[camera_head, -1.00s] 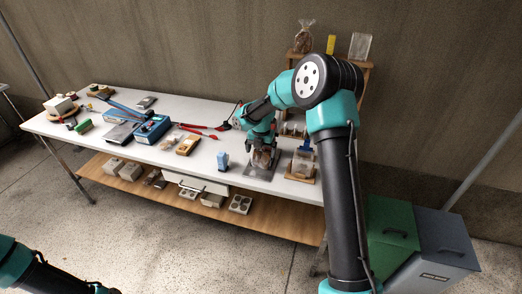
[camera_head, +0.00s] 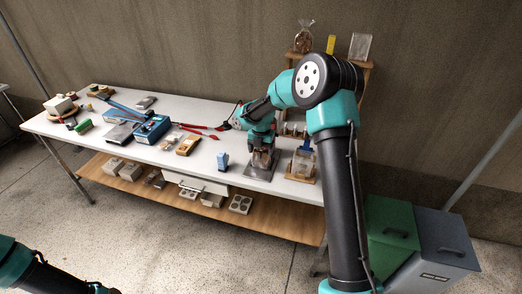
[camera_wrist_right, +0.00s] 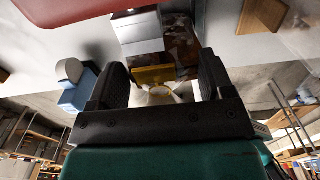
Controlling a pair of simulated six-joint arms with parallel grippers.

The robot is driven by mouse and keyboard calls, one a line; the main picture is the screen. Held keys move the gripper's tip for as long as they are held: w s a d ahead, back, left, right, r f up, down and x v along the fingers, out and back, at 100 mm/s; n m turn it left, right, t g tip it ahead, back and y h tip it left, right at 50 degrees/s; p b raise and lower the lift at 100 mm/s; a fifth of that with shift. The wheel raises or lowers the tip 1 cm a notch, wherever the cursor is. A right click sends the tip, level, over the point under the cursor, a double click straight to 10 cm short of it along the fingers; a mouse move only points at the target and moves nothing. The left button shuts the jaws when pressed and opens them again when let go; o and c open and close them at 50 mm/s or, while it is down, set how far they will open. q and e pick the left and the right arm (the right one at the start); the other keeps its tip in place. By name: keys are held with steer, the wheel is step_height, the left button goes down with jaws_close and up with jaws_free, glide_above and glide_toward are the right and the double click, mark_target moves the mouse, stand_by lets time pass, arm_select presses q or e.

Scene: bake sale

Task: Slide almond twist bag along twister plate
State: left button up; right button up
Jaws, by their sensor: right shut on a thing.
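The almond twist bag (camera_head: 261,159) is a small clear bag with brown contents, upright over the grey twister plate (camera_head: 252,174) near the table's front edge. My right gripper (camera_head: 262,147) reaches down from above and is shut on the bag's upper part. In the right wrist view, the bag's brown body (camera_wrist_right: 182,45) and a yellow-orange piece (camera_wrist_right: 153,75) show between the dark fingers of the right gripper (camera_wrist_right: 165,88). Whether the bag's base touches the plate is hard to tell. My left gripper is out of view; only part of its arm shows at bottom left.
A blue dispenser-like item (camera_head: 223,161) stands left of the plate. A wooden stand (camera_head: 302,166) with a clear bag is close on the right. Red tongs (camera_head: 200,131) lie behind to the left. The front table strip left of the blue item is clear.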

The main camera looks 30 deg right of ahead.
steer(key=shift+w+d, duration=0.9)
steer(key=shift+d, duration=0.05)
stand_by(1.3)
steer(key=shift+f, duration=0.1)
stand_by(0.8)
steer(key=o, duration=0.7)
step_height(320, 180, up, 18)
steer(key=shift+f, duration=0.25)
stand_by(0.4)
stand_by(0.3)
